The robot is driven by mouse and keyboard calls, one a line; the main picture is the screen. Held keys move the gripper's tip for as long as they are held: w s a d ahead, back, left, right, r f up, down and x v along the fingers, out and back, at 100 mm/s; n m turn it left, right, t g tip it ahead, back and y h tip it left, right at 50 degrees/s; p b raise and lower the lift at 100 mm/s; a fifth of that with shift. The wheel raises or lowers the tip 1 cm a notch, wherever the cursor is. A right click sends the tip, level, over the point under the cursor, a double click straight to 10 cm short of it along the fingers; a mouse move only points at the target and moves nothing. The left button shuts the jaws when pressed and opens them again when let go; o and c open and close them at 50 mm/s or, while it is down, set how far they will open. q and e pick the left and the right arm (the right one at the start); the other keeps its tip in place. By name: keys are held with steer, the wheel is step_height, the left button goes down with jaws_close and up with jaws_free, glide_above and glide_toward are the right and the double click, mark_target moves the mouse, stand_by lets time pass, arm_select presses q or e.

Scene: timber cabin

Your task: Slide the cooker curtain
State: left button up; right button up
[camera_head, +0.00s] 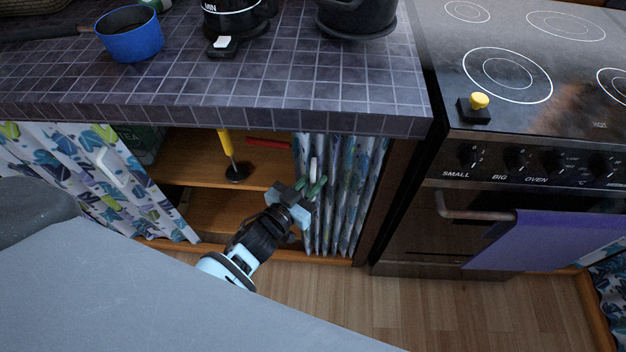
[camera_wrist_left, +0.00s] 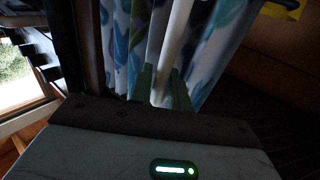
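The right curtain (camera_head: 345,195), white with blue and green leaves, hangs bunched at the right end of the open shelf, beside the cooker (camera_head: 480,190). A white upright handle (camera_head: 313,168) is on its left part. My left gripper (camera_head: 312,188) is at this handle. In the left wrist view, the green fingers (camera_wrist_left: 162,88) stand on either side of the white handle (camera_wrist_left: 176,35) and look closed on it, with the curtain (camera_wrist_left: 208,45) behind. A left curtain (camera_head: 85,170) with its own white handle (camera_head: 112,167) hangs at the left. My right gripper is not in view.
The tiled counter (camera_head: 290,95) overhangs the curtains and holds a blue pan (camera_head: 132,44) and dark pots. The open shelf (camera_head: 205,160) holds a yellow-handled plunger (camera_head: 227,150). A purple towel (camera_head: 545,238) hangs on the oven handle. Wooden floor (camera_head: 420,305) is clear in front.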

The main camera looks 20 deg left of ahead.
arm_select(q)
steer(key=shift+c, duration=0.4)
jaws_close()
